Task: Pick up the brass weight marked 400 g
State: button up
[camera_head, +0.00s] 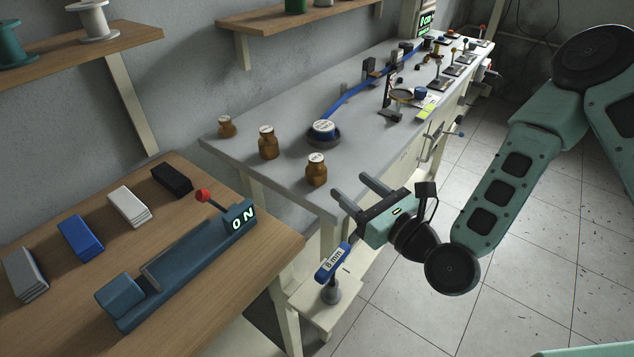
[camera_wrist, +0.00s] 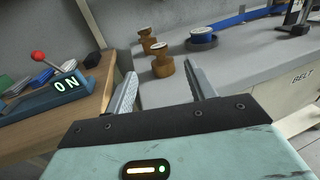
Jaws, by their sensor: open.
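Three brass-brown weights with white labelled tops stand upright on the grey bench: a small one (camera_head: 227,126) at the far left, a middle one (camera_head: 268,142), and a large one (camera_head: 316,170) nearest the front edge. Their markings are too small to read, so I cannot tell which is 400 g. My gripper (camera_head: 347,184) is open and empty, off the bench's front edge, close to the nearest weight but apart from it. In the wrist view, one weight (camera_wrist: 162,64) appears beyond and between the fingers, with another (camera_wrist: 147,39) behind it; a third is not visible there.
A blue-and-white round item in a dark dish (camera_head: 323,132) sits right of the weights. A blue strip and small apparatus run along the grey bench (camera_head: 245,152). A wooden table (camera_head: 230,275) at left holds a blue device reading ON. A blue "8 mm" handle (camera_head: 332,262) is below my gripper.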

aim_at(321, 162)
jog(key=shift+w+a+f+b, duration=0.3)
jog(key=shift+w+a+b, duration=0.4)
jog(key=shift+b, duration=2.1)
jog(key=x, duration=0.4)
jog(key=shift+r+p, duration=0.4)
jog(key=shift+p+x, duration=0.55)
jog(key=shift+x, duration=2.45)
